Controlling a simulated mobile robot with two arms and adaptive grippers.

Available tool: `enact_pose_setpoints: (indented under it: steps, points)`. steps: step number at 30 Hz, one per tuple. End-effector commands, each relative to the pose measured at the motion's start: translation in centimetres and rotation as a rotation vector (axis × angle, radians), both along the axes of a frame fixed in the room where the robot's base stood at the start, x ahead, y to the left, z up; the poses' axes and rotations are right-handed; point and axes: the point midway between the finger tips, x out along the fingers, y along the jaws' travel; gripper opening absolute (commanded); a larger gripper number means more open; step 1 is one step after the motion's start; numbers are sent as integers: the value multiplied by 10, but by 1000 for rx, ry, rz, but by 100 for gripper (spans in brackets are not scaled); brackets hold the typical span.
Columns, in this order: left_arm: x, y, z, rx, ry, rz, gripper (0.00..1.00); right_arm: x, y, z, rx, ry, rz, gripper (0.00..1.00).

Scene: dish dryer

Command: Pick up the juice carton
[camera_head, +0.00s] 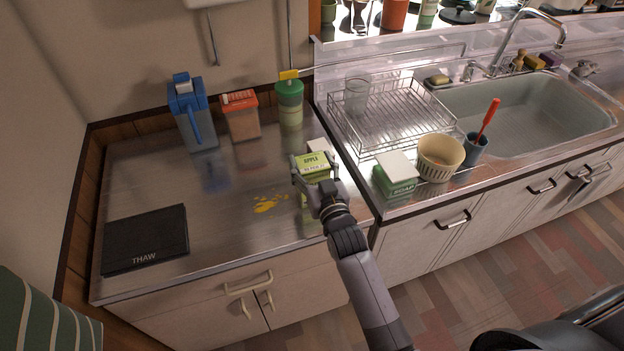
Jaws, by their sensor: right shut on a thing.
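The juice carton (316,161) is a small yellow-green box marked "APPLE", with a pale top. It stands near the right end of the metal counter, close to the dish rack. My right gripper (315,178) is shut on the carton, with a finger showing on its left side. The wrist hides the carton's lower part, so I cannot tell whether it is lifted off the counter. My left gripper is not in view.
A blue jug (190,115), a red-lidded container (240,117) and a green-lidded jar (290,104) stand at the back. A yellow spill (268,203) and a black "THAW" board (146,240) lie on the counter. A green soap box (396,178) and cream basket (440,158) stand right.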

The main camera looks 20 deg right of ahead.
Motion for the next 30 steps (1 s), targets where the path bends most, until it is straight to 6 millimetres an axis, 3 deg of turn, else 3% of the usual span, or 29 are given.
enact_pose_setpoints:
  steps: [23, 30]
  points:
    - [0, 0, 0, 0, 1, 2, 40, 0, 0, 0, -1, 0, 0, 2]
    - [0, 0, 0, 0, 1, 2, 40, 0, 0, 3, -1, -6, 0, 1]
